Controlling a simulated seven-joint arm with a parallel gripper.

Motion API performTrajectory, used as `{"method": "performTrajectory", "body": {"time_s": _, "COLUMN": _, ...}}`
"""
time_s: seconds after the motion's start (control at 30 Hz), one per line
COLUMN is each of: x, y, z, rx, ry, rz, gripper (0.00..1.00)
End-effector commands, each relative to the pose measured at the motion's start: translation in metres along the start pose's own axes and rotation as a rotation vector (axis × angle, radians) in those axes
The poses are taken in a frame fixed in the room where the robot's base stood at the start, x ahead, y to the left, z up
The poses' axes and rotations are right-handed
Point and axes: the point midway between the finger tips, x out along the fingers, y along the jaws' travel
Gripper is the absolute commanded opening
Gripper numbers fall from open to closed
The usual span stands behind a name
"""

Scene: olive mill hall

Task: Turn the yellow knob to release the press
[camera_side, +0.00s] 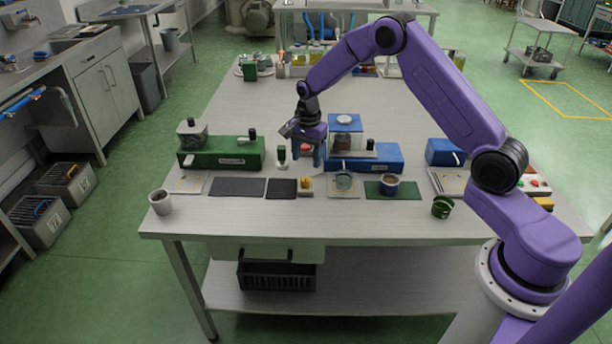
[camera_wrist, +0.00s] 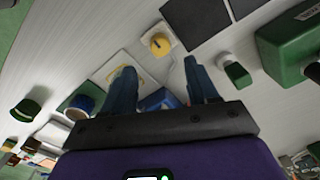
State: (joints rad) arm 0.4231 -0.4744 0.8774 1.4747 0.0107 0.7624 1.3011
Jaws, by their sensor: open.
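The yellow knob (camera_side: 306,182) sits on a small pale plate near the front of the table, at the right end of a dark mat. It also shows in the wrist view (camera_wrist: 159,45), with a dark line on its top, ahead of the space between the fingers. My gripper (camera_side: 306,162) is above the table behind the knob; in the wrist view its blue fingers (camera_wrist: 158,66) are apart with nothing held between them. A green machine (camera_side: 222,153) stands to the left and a blue machine (camera_side: 378,158) to the right; I cannot tell which is the press.
A small green-and-white item (camera_side: 281,154) stands just left of my gripper. Dark mats (camera_side: 237,187) lie left. The table's front strip is mostly bare.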

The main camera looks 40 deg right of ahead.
Motion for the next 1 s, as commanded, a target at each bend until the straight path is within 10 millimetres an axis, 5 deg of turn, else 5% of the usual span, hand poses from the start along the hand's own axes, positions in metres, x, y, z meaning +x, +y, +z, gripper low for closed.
{"method": "performTrajectory", "body": {"time_s": 0.4, "x": 0.065, "y": 0.000, "z": 0.000, "rx": -0.001, "ry": 0.000, "rz": 0.000, "gripper": 0.58}}
{"method": "performTrajectory", "body": {"time_s": 0.87, "x": 0.074, "y": 0.000, "z": 0.000, "rx": -0.001, "ry": 0.000, "rz": -0.001, "gripper": 0.58}}
{"method": "performTrajectory", "body": {"time_s": 1.0, "x": 0.074, "y": 0.000, "z": 0.000, "rx": -0.001, "ry": 0.000, "rz": -0.001, "gripper": 0.13}}
